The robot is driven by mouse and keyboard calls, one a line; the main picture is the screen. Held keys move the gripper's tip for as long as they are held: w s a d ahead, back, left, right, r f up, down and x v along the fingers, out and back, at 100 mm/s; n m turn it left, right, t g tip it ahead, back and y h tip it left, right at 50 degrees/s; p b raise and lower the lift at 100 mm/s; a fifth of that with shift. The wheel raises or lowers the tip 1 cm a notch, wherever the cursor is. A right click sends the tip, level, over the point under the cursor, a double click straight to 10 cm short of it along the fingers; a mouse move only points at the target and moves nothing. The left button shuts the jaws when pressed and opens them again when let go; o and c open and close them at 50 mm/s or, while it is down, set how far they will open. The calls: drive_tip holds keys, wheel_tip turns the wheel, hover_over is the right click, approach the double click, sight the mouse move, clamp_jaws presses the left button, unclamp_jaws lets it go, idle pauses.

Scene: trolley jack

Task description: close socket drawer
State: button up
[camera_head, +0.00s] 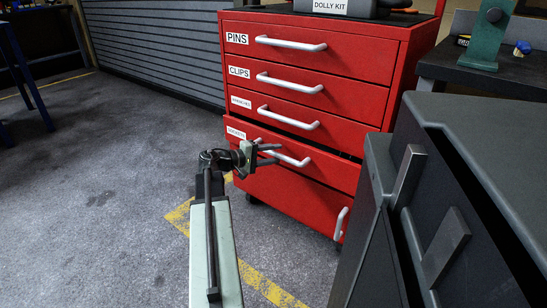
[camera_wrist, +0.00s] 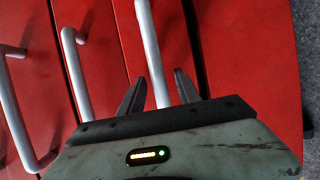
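The socket drawer (camera_head: 330,168) is the fourth drawer down on the red cabinet. It stands slightly out, with a dark gap along its top edge at the right.
The drawers marked PINS (camera_head: 345,52), CLIPS (camera_head: 340,95) and a third one above look shut. A lower red panel (camera_head: 295,195) has a vertical handle. A dark grey cabinet (camera_head: 490,130) stands close at the right. The floor (camera_head: 100,200) at left is open.

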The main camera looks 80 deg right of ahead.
drive_tip(key=shift+c, duration=0.3)
clamp_jaws()
idle(1.2)
